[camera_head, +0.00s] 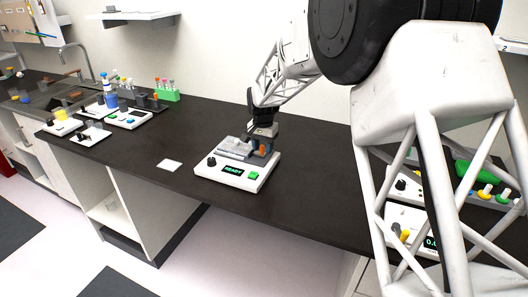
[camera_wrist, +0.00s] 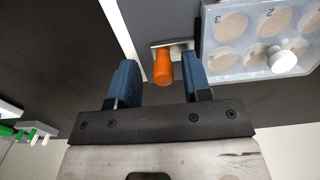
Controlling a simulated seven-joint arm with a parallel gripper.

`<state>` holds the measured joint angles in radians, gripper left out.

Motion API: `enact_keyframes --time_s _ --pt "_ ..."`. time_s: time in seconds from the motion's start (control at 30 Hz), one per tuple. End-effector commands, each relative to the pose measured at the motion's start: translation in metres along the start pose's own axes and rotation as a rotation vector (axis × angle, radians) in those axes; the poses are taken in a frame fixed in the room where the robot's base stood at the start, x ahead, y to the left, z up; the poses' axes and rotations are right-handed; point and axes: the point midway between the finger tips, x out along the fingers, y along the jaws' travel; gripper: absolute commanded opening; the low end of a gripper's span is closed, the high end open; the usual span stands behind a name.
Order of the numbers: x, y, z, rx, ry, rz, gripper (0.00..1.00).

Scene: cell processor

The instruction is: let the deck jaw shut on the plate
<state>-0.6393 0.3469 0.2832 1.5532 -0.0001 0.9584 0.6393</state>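The cell processor (camera_head: 238,178) is a white box with a lit display reading READY, a black knob and a green button. A clear well plate (camera_head: 235,148) lies on its grey deck; in the wrist view the plate (camera_wrist: 250,62) shows numbered round wells and a white knob. The deck jaw (camera_wrist: 185,45) is a light metal piece beside the plate's left edge, with an orange handle (camera_wrist: 163,67). I cannot tell whether jaw and plate touch. My gripper (camera_wrist: 160,72) is open, its blue fingers on either side of the handle with gaps. In the head view my gripper (camera_head: 262,146) is over the deck's right side.
A white card (camera_head: 169,165) lies on the dark bench left of the processor. Farther left stand a green tube rack (camera_head: 166,94) and several small devices. More devices (camera_head: 410,225) stand at the right, partly behind my arm.

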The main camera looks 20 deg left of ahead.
Motion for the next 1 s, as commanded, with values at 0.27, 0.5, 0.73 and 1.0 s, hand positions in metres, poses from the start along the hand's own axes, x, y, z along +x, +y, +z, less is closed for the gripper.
enact_keyframes --time_s 0.27,0.5,0.73,1.0 --pt "-0.002 0.0 0.0 0.0 0.001 0.0 0.45" --pt "-0.016 0.0 0.0 0.0 0.001 -0.001 0.45" --pt "-0.033 0.0 0.0 0.0 0.002 -0.001 0.45" --pt "-0.051 0.0 0.0 0.0 0.001 -0.001 0.45"
